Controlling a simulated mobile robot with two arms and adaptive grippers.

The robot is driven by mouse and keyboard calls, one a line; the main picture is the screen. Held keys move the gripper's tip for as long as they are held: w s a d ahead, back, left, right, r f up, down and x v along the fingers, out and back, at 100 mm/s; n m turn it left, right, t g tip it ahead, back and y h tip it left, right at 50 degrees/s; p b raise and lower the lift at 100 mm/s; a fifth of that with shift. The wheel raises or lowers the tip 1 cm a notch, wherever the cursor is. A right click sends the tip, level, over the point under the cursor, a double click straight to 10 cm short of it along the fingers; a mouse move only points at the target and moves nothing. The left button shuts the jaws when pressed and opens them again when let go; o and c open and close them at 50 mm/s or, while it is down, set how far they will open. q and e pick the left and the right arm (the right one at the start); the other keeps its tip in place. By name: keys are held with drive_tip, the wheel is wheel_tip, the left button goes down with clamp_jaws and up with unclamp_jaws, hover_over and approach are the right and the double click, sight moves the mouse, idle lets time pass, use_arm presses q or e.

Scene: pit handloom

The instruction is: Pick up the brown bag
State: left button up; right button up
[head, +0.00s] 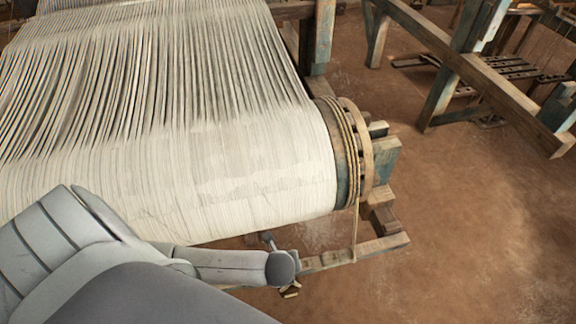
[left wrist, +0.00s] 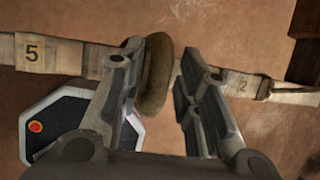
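The brown bag (left wrist: 156,82) shows in the left wrist view as a rounded, dark brown shape in front of the pale wooden beam (left wrist: 82,60). My left gripper (left wrist: 168,62) is open, with one finger on each side of the bag. The bag lies close against the left finger; a narrow gap shows between it and the right finger. I cannot tell whether the finger touches it. In the head view my left arm reaches to the low beam (head: 378,247) below the warp roller, and its wrist hides the bag. My right gripper is in neither view.
The wide roller of pale warp threads (head: 235,170) stands just above my left arm, with a rope-wound end wheel (head: 350,150). A cord (head: 355,225) hangs from it to the low beam. Timber frames (head: 450,70) stand at the back right. The earth floor (head: 480,220) at right is clear.

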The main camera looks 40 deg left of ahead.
use_arm(q)
drive_tip(key=shift+x, duration=1)
clamp_jaws()
drive_tip(key=shift+r, duration=0.1)
